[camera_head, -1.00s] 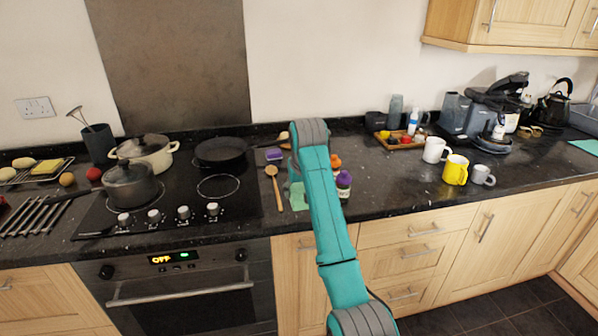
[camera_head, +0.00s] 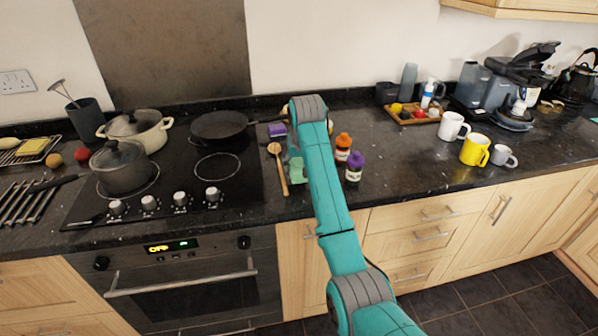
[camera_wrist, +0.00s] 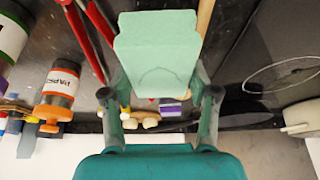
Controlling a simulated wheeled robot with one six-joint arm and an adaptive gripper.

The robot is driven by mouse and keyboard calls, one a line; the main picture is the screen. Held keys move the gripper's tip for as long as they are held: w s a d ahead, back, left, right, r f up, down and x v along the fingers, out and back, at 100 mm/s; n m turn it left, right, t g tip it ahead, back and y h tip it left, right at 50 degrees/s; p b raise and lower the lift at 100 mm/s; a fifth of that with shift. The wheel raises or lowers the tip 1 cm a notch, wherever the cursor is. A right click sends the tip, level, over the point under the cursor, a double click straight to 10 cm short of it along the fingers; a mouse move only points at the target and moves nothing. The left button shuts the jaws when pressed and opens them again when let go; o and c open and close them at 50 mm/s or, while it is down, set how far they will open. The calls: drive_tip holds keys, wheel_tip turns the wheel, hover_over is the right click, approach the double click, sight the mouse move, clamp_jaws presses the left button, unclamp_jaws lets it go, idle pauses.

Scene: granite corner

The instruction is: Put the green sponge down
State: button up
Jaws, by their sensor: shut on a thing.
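The green sponge (camera_wrist: 155,45) is between the fingers of my gripper (camera_wrist: 158,82) in the wrist view, and the gripper is shut on it. In the head view, a small part of the sponge (camera_head: 296,169) shows at the left edge of my arm, just right of the wooden spoon. My arm hides the rest of it and most of the gripper. The sponge is over the dark granite worktop (camera_head: 420,150). I cannot tell whether it touches the worktop.
The wooden spoon (camera_head: 279,168) lies left of the sponge, and a purple block (camera_head: 277,129) lies behind it. An orange bottle (camera_head: 343,147) and a purple bottle (camera_head: 355,168) stand right of my arm. The hob (camera_head: 180,165) is left. Clear worktop lies before the mugs (camera_head: 475,150).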

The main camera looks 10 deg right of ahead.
drive_tip(key=shift+f, duration=1.8)
drive_tip(key=shift+f, duration=0.1)
drive_tip(key=o, duration=0.9)
